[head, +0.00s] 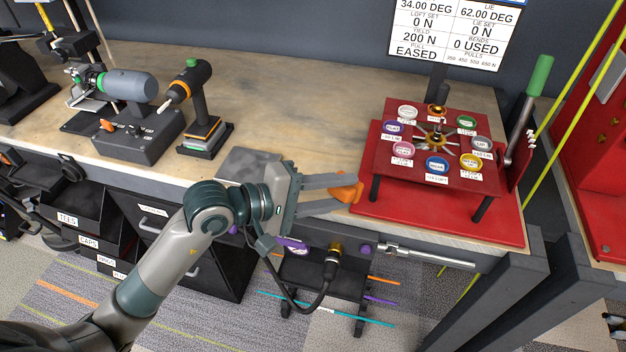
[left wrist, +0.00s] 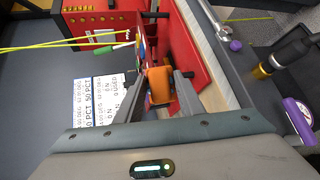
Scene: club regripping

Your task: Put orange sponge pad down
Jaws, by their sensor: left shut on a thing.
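The orange sponge pad (head: 346,187) is between the fingertips of my left gripper (head: 338,190), at the front edge of the bench beside the red mat. It also shows in the left wrist view (left wrist: 159,86), with one finger on each side of it. My left gripper is shut on the pad. Whether the pad touches the bench or mat below is unclear.
A red stand with round labelled caps (head: 437,150) stands on the red mat (head: 508,222) just right of the pad. A grinder-like machine (head: 130,90) and a drill on a stand (head: 199,105) are at the left. The wooden bench top (head: 290,110) is clear in the middle.

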